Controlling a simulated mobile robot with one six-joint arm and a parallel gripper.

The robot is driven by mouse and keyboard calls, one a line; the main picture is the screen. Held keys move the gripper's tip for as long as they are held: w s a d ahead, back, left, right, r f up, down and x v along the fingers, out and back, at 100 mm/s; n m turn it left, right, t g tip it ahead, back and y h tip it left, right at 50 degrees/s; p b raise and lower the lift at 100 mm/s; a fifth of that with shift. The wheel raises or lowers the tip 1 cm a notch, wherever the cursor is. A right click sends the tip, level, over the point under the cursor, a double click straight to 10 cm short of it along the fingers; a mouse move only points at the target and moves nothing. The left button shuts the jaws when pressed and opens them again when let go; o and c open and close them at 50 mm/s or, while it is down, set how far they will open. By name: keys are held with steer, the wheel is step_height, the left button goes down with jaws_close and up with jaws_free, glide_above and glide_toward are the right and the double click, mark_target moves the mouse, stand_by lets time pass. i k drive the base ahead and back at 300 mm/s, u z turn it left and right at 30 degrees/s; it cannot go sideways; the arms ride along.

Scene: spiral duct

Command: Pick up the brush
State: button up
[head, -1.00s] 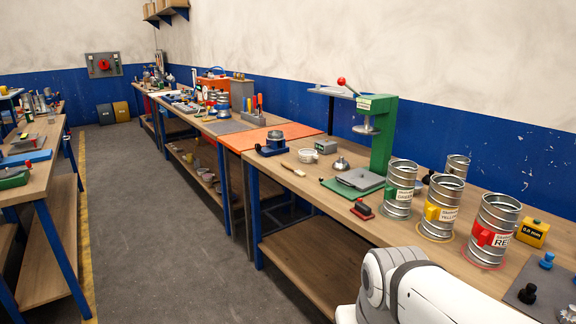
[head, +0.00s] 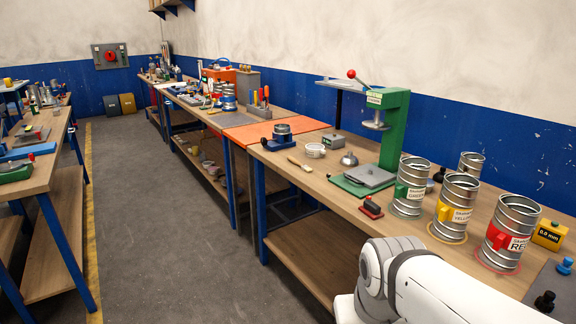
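A small brush (head: 299,163) with a light wooden handle lies on the wooden workbench (head: 282,177), near its front edge. It lies left of a white round dish (head: 315,150) and in front of a blue device with a metal cylinder (head: 281,133). Nothing is touching the brush from above. My white arm shows at the lower right, well apart from the brush. My gripper is outside the picture.
A green press (head: 388,130) stands on the bench right of the brush. Several metal duct cylinders (head: 456,205) and a red-handled stamp (head: 371,207) stand nearer. An orange mat (head: 270,132) lies beyond. The floor aisle (head: 160,230) on the left is clear.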

mark_target(295, 161)
steer(key=u, duration=1.1)
steer(key=i, duration=4.15)
steer(key=z, duration=2.1)
